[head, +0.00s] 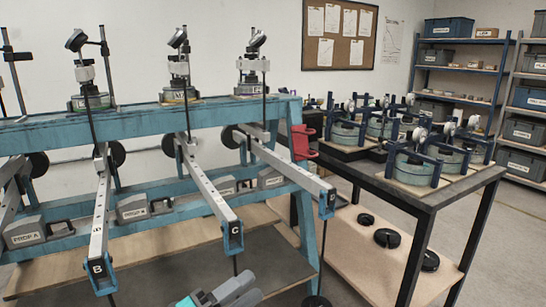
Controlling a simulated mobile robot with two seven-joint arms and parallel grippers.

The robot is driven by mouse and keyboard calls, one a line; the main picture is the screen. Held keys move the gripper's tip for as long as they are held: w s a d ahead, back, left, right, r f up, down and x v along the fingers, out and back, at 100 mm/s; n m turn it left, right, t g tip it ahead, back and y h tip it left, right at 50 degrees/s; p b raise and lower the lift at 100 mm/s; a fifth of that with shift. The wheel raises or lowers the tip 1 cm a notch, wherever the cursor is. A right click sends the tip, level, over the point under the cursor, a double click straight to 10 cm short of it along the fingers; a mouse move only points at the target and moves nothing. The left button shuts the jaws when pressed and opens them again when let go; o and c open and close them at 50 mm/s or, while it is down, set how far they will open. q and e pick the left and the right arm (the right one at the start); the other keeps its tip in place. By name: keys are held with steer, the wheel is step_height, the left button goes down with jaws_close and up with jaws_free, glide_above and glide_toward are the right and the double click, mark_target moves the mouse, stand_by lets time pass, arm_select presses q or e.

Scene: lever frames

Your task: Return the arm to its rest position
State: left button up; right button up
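My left gripper (244,287) shows at the bottom edge, grey with teal parts, low in front of the lever frame. Its two grey fingers point up and to the right and lie close together; whether a gap is between them is not clear. Nothing is seen held in it. The rest of the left arm is mostly out of the picture. My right gripper is not in view.
A teal lever frame (150,127) carries several long grey levers, including one marked B (99,225) and one marked C (212,195). Their ends stick out towards me. A dark table (425,192) with blue-and-green devices stands right. Shelves (460,70) stand behind.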

arm_select(q)
steer(key=s+a+f+n+y, duration=0.4)
steer(key=s+f+n+y, duration=0.1)
steer(key=f+n, duration=0.2)
steer(key=s+a+f+n+g+y, duration=0.1)
steer(key=s+a+f+n+y, duration=0.3)
steer(key=f+n, duration=0.3)
steer(key=s+a+f+n+y+p, duration=0.1)
steer(key=s+a+f+n+y, duration=0.3)
steer(key=s+f+n, duration=0.3)
steer(key=n+y, duration=0.1)
steer(key=n, duration=0.2)
steer(key=shift+a+f+g+y, duration=0.25)
steer(key=shift+a+g+y, duration=0.05)
steer(key=shift+g, duration=0.1)
